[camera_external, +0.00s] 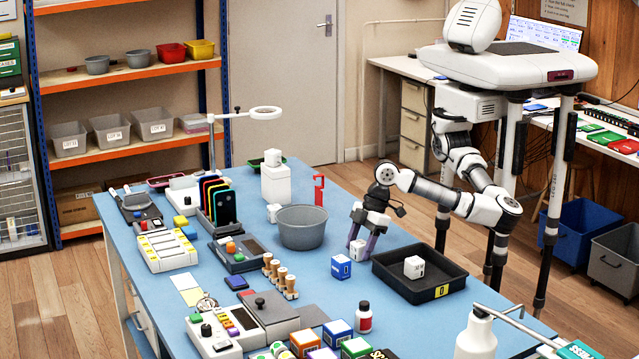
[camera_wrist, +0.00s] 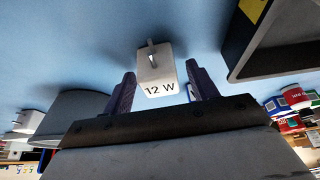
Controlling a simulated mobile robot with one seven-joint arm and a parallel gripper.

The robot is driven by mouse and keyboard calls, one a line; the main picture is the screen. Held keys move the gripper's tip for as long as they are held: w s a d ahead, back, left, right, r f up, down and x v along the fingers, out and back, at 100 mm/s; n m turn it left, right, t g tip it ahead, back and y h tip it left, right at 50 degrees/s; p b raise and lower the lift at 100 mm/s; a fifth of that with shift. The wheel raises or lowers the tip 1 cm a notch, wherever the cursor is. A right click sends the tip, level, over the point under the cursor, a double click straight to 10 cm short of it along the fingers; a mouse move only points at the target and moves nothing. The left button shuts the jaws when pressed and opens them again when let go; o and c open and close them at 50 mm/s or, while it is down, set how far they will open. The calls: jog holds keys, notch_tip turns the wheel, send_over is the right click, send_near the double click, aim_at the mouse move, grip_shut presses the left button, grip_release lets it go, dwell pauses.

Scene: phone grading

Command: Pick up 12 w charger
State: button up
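The 12 W charger (camera_wrist: 158,72) is a small white block with dark "12 W" lettering. In the wrist view it lies between the two purple fingers of my gripper (camera_wrist: 157,90), with a visible gap on each side. In the external view my gripper (camera_external: 362,238) points down at the blue table, left of the black tray, with the white charger (camera_external: 357,249) low between the fingers. The fingers are apart, and the charger appears to rest on the table. One side of it is partly hidden by the fingers.
A grey bowl (camera_external: 302,229) stands left of my gripper. A black tray (camera_external: 407,292) with a white block (camera_external: 414,267) in it is close on the right. A blue-and-white cube (camera_external: 341,267) sits just in front. Another white block (camera_external: 274,212) is behind the bowl.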

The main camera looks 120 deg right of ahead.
jog(key=c, duration=0.9)
jog(key=shift+c, duration=0.2)
